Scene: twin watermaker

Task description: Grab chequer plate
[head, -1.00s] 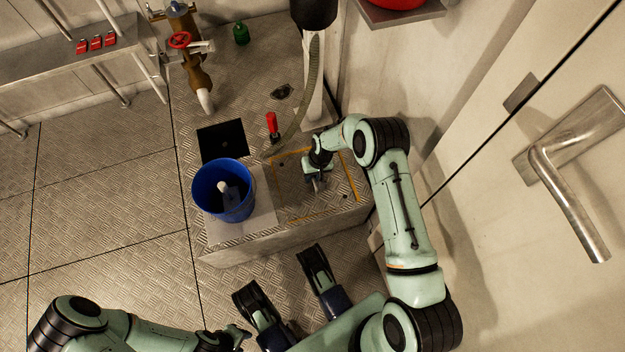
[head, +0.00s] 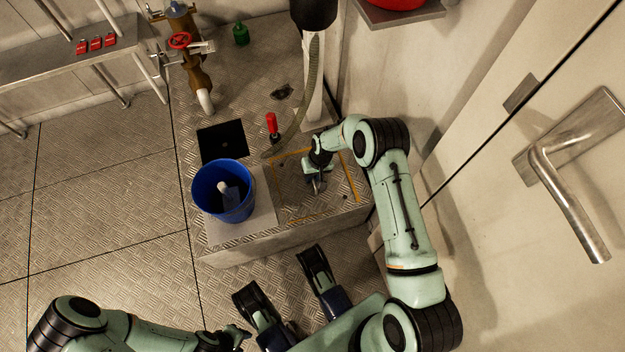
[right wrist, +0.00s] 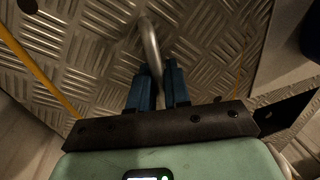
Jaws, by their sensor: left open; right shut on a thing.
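The chequer plate (head: 295,200) is a metal tread panel set in the top of a raised step, with an orange line along its edges. It looks flush with the step. My right gripper (head: 318,180) is over the plate. In the right wrist view its blue fingers (right wrist: 158,88) are shut on a bent metal bar handle (right wrist: 150,40) that stands up from the plate's tread surface (right wrist: 100,60). My left gripper (head: 240,334) is open at the bottom of the head view, apart from the step, and only partly shown.
A blue bucket (head: 208,193) with a pale object inside stands left of the plate. A dark square opening (head: 222,141) and a red-handled item (head: 272,124) lie behind. A hose (head: 305,95) hangs close behind the plate. A wall and door with a lever handle (head: 570,190) are at right.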

